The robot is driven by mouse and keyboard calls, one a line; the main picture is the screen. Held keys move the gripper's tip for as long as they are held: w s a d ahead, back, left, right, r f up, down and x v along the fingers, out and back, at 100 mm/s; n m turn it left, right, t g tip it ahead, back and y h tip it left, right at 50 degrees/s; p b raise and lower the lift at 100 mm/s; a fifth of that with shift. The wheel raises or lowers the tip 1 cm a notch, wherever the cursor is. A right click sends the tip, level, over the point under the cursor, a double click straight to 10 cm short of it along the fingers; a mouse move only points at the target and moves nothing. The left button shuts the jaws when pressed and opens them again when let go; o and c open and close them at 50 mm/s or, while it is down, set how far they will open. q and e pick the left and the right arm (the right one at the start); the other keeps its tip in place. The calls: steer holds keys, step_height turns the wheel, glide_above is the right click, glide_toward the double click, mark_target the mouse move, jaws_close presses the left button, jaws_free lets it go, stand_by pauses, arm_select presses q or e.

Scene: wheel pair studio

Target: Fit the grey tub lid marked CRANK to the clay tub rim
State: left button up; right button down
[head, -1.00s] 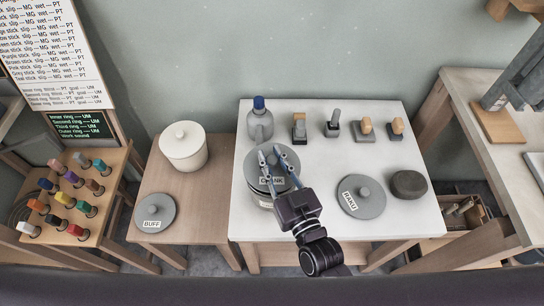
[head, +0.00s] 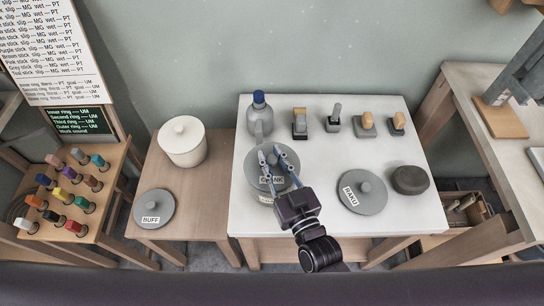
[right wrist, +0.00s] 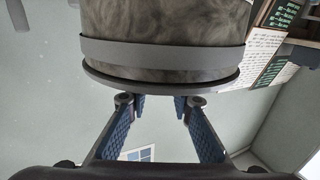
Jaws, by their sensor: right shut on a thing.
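The grey lid marked CRANK (head: 256,164) lies flat over the clay tub at the left of the white table. My right gripper (head: 273,156) reaches in from the front and is shut on the lid's handle, which the fingers hide. My left gripper is not in view.
A grey lid marked RAKU (head: 368,203) and a dark round block (head: 410,180) lie to the right. A blue-capped bottle (head: 260,121) stands close behind the tub, several small tools behind. A lid marked BUFF (head: 160,196) and a white lidded jar (head: 182,151) are on the wooden table.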

steer(key=c, duration=1.6)
jaws_free()
steer(key=v, duration=1.2)
